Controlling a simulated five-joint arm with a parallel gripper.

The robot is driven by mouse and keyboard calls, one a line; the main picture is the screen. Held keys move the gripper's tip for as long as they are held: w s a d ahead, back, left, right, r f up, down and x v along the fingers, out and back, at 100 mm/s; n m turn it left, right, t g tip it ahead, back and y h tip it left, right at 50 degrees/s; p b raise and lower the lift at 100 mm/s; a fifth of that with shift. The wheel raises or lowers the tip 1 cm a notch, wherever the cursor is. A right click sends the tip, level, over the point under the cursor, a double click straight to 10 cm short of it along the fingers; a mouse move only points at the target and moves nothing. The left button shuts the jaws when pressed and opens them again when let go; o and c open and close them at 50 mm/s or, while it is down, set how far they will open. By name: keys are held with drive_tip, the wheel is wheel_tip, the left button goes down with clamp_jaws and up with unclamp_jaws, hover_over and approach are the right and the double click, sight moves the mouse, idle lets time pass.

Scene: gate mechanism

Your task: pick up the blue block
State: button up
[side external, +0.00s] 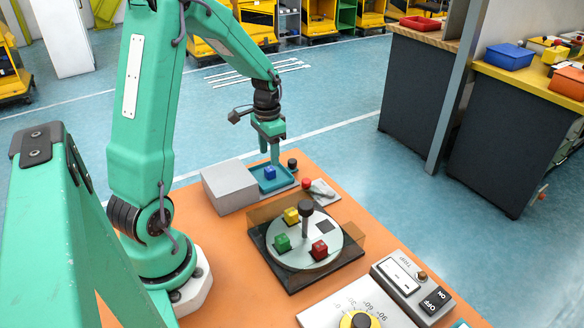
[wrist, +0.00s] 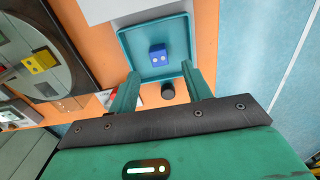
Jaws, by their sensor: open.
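The blue block (side external: 270,172) sits in a shallow teal tray (side external: 284,183) beside a grey box. In the wrist view the blue block (wrist: 158,55) lies in the middle of the teal tray (wrist: 133,70), beyond my fingertips. My gripper (side external: 269,157) is above the tray, pointing down, with its fingers close over the block in the side view. In the wrist view my gripper (wrist: 161,74) has its two fingers spread wide apart and nothing between them. The block lies ahead of the gap between the fingers.
A grey box (side external: 228,187) adjoins the tray. A black knob (side external: 292,163) and a red-knobbed lever (side external: 306,184) are close by. A round plate (side external: 290,255) holds yellow, green and red blocks and a black-topped post. A control box (side external: 412,290) and a dial (side external: 360,320) are in front.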

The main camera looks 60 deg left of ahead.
sight(269, 169)
drive_tip(key=shift+f, duration=0.4)
drive_tip(key=shift+f, duration=0.1)
drive_tip(key=shift+s+f, duration=0.15)
drive_tip(key=shift+f, duration=2.35)
drive_tip(key=c, duration=1.1)
drive_tip(key=shift+o, duration=0.2)
drive_tip(key=shift+r, duration=0.15)
